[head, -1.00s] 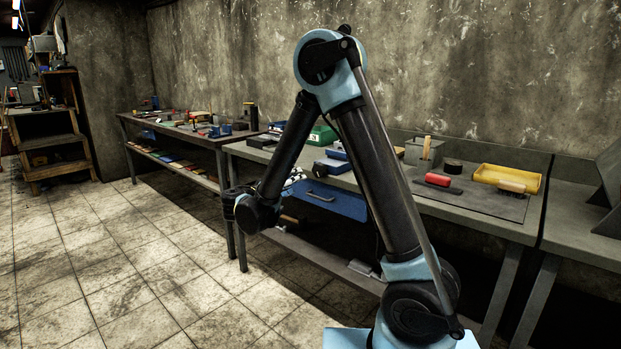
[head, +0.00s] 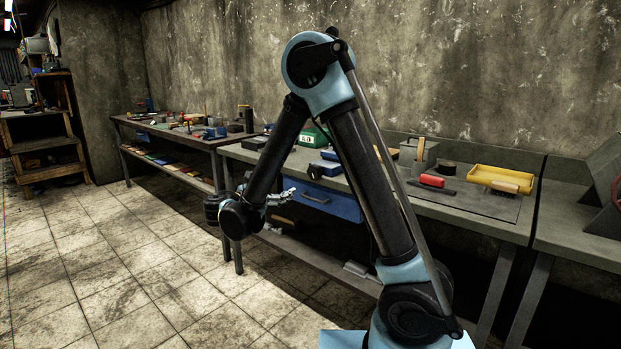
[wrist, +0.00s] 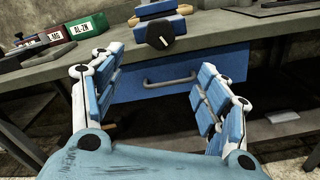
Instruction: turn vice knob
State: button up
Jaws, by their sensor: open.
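The vice (wrist: 158,10) sits at the front edge of the workbench, at the top of the wrist view. It has blue and light brown parts. Its round black knob (wrist: 160,38), with a white mark, faces me. In the head view the vice (head: 328,166) is small and partly behind my arm. My gripper (wrist: 160,62) is open and empty, its blue-padded fingers spread wide. The knob lies beyond and above the fingertips, between them in the picture and apart from them. In the head view my gripper (head: 280,198) is small, in front of the bench.
A blue drawer (wrist: 200,68) with a grey handle (wrist: 170,80) hangs under the benchtop, directly ahead between my fingers. A green labelled box (wrist: 100,34) and a red box (wrist: 58,36) stand left on the bench. A yellow tray (head: 500,178) lies far right. The floor is clear at left.

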aim_at(312, 174)
jog(key=w+d+n, duration=0.1)
jog(key=w+d, duration=0.2)
jog(key=w, duration=0.1)
jog(key=w+d+n, duration=0.2)
jog(key=w+d, duration=0.1)
jog(key=w, duration=0.1)
jog(key=w+d+n, duration=0.2)
jog(key=w+d, duration=0.2)
jog(key=w, duration=0.1)
dwell(0.6)
jog(key=c, duration=1.1)
